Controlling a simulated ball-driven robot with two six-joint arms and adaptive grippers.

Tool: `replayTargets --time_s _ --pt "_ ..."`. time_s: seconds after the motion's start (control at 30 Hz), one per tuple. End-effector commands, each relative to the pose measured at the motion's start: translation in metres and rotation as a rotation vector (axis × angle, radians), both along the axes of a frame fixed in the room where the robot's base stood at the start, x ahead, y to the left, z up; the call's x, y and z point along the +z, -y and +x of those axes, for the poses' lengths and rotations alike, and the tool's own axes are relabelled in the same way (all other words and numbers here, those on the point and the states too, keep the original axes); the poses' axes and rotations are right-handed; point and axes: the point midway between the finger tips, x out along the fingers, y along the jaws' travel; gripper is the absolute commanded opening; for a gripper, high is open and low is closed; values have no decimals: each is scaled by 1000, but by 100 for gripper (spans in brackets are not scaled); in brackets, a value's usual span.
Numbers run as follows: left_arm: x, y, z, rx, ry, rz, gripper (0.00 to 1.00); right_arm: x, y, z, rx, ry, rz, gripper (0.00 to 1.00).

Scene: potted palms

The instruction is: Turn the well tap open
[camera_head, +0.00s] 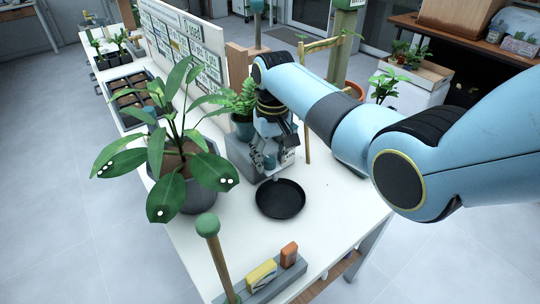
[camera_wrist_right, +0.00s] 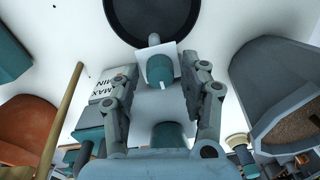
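The tap shows in the right wrist view as a short teal knob (camera_wrist_right: 160,69) on a white square plate, with a small spout end pointing at a black dish (camera_wrist_right: 152,15). Behind it is a pale body with a MIN/MAX label (camera_wrist_right: 108,86). My right gripper (camera_wrist_right: 165,84) is open, one finger on each side of the knob, with gaps visible between. In the head view the right gripper (camera_head: 268,150) points down behind the black dish (camera_head: 280,199) and largely hides the tap. My left gripper is in neither view.
A large-leaved potted plant (camera_head: 186,165) stands close left of the gripper. A wooden post with a green ball top (camera_head: 207,226) and a grey tray with yellow and orange blocks (camera_head: 262,280) are in front. The white tabletop (camera_head: 340,215) is bare right of the dish.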

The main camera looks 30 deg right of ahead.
Motion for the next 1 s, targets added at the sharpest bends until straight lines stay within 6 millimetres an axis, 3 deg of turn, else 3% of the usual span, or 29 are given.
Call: replayTargets --time_s 0.03,0.3,0.67,1.0 --pt "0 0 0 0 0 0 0 0 0 0 0 0 0 36" --pt "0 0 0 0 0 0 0 0 0 0 0 0 0 1" --pt "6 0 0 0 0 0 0 1 0 0 -42 -1 0 0" --pt "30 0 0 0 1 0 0 4 0 0 -269 -2 0 0"
